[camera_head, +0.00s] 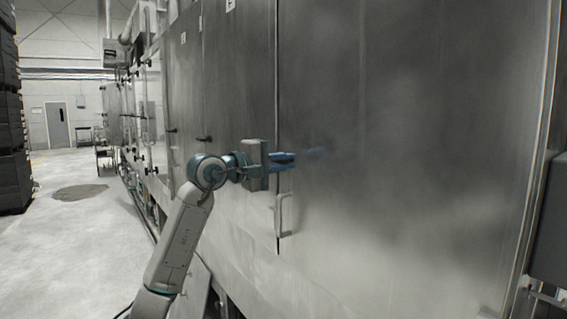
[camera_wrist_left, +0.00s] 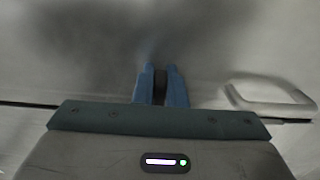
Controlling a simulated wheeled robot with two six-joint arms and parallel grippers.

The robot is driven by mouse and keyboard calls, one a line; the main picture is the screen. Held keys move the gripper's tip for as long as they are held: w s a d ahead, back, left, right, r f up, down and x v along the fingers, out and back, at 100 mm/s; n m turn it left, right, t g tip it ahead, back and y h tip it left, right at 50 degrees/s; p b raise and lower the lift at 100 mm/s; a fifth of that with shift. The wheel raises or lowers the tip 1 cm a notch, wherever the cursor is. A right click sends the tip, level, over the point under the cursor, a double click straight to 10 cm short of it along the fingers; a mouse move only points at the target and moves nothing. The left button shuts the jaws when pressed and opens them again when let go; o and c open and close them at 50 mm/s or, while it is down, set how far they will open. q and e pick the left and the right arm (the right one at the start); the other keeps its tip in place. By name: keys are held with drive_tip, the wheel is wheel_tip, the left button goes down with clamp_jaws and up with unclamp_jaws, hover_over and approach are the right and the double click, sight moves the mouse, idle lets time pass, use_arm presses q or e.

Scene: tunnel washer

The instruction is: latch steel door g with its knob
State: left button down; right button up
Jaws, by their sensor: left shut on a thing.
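A large steel door (camera_head: 420,110) fills the right of the head view and looks closed, its left edge a dark seam. No letter is readable on it. A pale loop handle (camera_head: 283,215) stands on it just below my left gripper (camera_head: 292,158); the handle also shows at the right in the left wrist view (camera_wrist_left: 272,106). My left gripper is at the seam, its blue fingers shut on a small dark knob (camera_wrist_left: 160,86). The fingers mostly hide the knob, so its turn cannot be told. My right gripper is not in view.
More steel panels (camera_head: 236,80) with small dark knobs (camera_head: 205,139) run along the machine to the left. Dark stacked crates (camera_head: 12,130) stand at the far left. The pale floor (camera_head: 85,230) between them is open, with a grey door (camera_head: 57,125) at the back.

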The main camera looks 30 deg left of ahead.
use_arm(q)
drive_tip(key=shift+f, duration=0.1)
idle(0.3)
drive_tip(key=c, duration=1.5)
unclamp_jaws()
drive_tip(key=shift+s+a+f+b, duration=0.1)
drive_tip(key=shift+s+a+b, duration=0.1)
drive_tip(key=shift+s+b, duration=0.25)
drive_tip(key=b+v, duration=0.5)
drive_tip(key=v, duration=0.4)
drive_tip(key=shift+s+a, duration=0.1)
drive_tip(key=shift+s, duration=0.3)
